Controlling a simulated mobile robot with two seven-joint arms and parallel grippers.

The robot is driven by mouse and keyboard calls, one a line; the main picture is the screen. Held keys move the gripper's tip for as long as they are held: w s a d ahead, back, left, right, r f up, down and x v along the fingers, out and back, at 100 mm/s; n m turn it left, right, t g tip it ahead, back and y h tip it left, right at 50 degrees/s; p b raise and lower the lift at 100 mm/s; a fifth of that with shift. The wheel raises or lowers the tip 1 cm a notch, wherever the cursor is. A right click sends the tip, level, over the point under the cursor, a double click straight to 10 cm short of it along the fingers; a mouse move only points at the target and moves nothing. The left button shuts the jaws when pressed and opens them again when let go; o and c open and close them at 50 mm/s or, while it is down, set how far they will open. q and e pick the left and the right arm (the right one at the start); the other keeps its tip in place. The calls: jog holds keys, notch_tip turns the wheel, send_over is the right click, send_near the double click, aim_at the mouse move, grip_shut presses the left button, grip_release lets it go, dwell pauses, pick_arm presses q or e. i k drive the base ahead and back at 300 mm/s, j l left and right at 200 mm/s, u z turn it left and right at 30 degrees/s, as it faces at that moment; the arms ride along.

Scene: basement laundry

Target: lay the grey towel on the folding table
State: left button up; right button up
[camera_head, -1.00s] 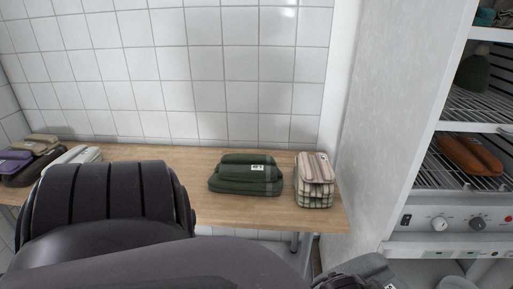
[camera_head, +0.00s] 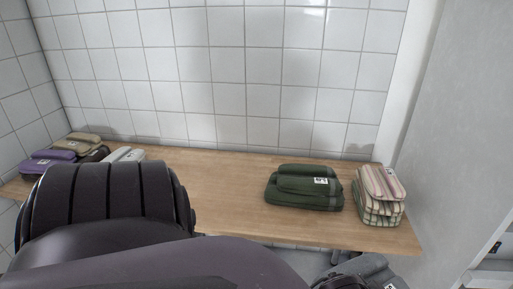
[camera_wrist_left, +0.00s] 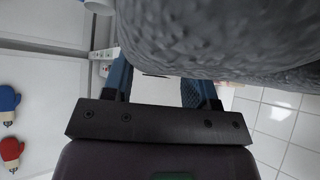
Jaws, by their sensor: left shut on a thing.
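The grey towel (camera_head: 365,272), folded with a small white label, shows at the bottom edge of the head view, below the table's front edge in the picture. It fills the top of the left wrist view (camera_wrist_left: 225,35). My left gripper (camera_wrist_left: 158,78) is shut on it, with blue fingers at its edge; my own arm hides most of the gripper in the head view. The wooden folding table (camera_head: 222,185) runs along the tiled wall, with a wide bare stretch in its middle. My right gripper is not in view.
A green folded stack (camera_head: 304,190) and a striped stack (camera_head: 380,197) sit at the table's right end. Purple (camera_head: 45,163), tan (camera_head: 80,142) and pale grey (camera_head: 124,155) folded cloths lie at its left end. A white panel (camera_head: 450,140) stands right of the table.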

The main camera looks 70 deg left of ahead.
aim_at(197, 200)
jog(key=k+j, duration=0.2)
jog(key=k+j+u, duration=0.15)
jog(key=j, duration=0.25)
jog(key=k+j, duration=0.15)
jog(key=j, duration=0.2)
jog(key=k+j+u, duration=0.15)
jog(key=j, duration=0.2)
